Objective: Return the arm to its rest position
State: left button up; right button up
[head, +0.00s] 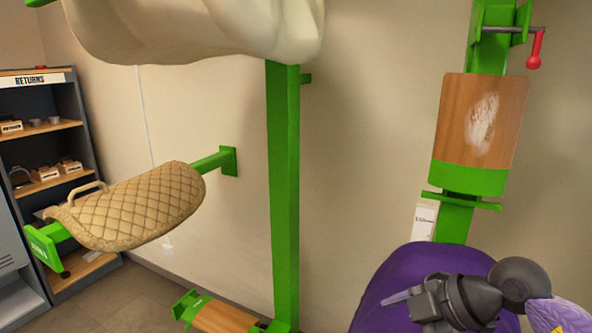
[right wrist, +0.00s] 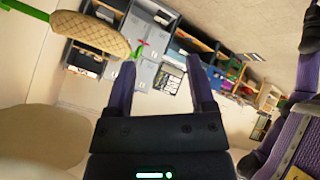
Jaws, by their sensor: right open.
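My right gripper (head: 388,300) is low on the right in the head view, its arm coming in from the lower right corner. In the right wrist view its two purple fingers (right wrist: 162,64) stand wide apart with nothing between them. In the head view it is in free air, below the green post with a wood-faced block (head: 483,120), which has a whitish smear.
A quilted tan pad (head: 140,205) lies over a green wall arm at left. A cream rounded form (head: 200,28) overhangs the top, near a green upright (head: 283,190). A red-handled crank (head: 535,48) is upper right. A RETURNS shelf (head: 52,128) stands far left.

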jog(key=s+a+r+m+t+y, duration=0.1)
jog(key=a+r+m+t+y, duration=0.1)
jog(key=a+r+t+y, duration=0.6)
jog(key=s+d+f+m+t+h, duration=0.3)
jog(key=d+f+m+h, duration=0.75)
jog(key=m+h, duration=0.65)
jog(key=s+a+f+n+g+y, duration=0.1)
jog(key=s+a+f+g, duration=0.1)
jog(key=s+f+g, duration=0.6)
jog(key=s+a+f+g, duration=0.2)
jog(key=s+f+g, duration=0.3)
jog(key=s, duration=0.4)
notch_tip(320, 180, down, 26)
jog(key=s+b, duration=0.2)
jog(key=b, duration=0.5)
jog(key=s+d+f+g+b, duration=0.2)
jog(key=s+f+b, duration=0.5)
jog(key=s+f, duration=0.7)
notch_tip(320, 180, down, 4)
jog(key=shift+s+d+f+n, duration=0.3)
jog(key=shift+d+n, duration=0.1)
jog(key=shift+d, duration=0.25)
